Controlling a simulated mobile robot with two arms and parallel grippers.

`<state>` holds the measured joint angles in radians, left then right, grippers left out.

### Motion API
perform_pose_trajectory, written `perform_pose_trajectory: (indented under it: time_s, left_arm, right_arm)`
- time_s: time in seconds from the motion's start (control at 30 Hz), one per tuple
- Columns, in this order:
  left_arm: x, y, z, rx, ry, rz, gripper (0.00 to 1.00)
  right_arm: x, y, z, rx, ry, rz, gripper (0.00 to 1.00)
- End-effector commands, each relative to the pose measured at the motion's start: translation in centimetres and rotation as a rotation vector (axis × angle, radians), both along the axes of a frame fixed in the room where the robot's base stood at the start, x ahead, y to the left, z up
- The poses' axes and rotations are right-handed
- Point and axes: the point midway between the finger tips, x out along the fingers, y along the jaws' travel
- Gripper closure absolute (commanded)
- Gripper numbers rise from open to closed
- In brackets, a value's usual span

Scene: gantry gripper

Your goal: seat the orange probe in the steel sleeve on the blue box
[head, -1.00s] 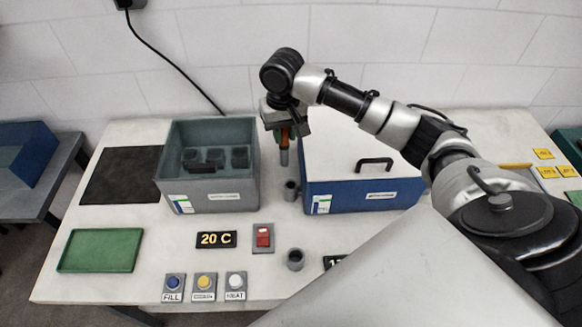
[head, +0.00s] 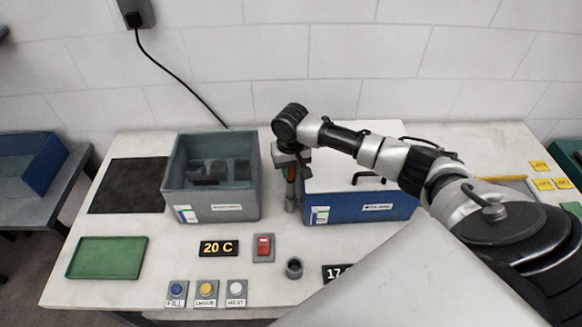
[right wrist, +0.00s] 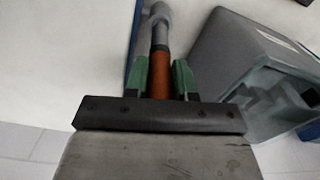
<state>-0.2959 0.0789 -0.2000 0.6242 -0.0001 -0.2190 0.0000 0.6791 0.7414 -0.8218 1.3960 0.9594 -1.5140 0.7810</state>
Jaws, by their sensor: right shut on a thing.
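My right gripper (head: 290,168) is shut on the orange probe (right wrist: 159,78), between its green finger pads in the right wrist view. The probe points down, with its grey shaft below the orange handle. The steel sleeve (head: 291,206) is at the left side of the blue box (head: 362,208). The probe's lower end is at the sleeve's mouth in the head view. In the right wrist view the shaft meets the grey sleeve (right wrist: 159,10) near the top edge. I cannot tell how far the tip is inside. My left gripper is out of view.
A grey open tank (head: 212,200) stands close on the left of the probe. In front are a short grey cup (head: 294,268), a red switch (head: 264,247), a 20 C display (head: 219,247) and buttons. A green tray (head: 107,258) lies front left.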

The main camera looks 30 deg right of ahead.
Motion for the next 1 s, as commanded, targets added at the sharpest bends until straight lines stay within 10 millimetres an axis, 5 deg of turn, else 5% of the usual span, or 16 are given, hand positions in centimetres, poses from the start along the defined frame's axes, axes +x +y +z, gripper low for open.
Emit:
perform_pose_trajectory:
  time_s: [0.57, 0.6, 0.67, 1.0]
  left_arm:
    - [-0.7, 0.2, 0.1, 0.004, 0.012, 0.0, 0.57]
    - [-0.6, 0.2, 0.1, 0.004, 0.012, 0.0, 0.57]
    - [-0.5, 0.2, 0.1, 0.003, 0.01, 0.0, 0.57]
    - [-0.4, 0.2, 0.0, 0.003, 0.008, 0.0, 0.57]
  right_arm:
    - [0.0, 0.0, -1.1, 0.0, -0.001, -0.001, 1.0]
    - [0.0, 0.0, -1.1, 0.0, -0.001, -0.001, 0.72]
    - [0.0, 0.0, -1.1, 0.0, -0.001, -0.001, 0.65]
    - [0.1, 0.0, -0.7, -0.001, -0.003, 0.0, 0.65]
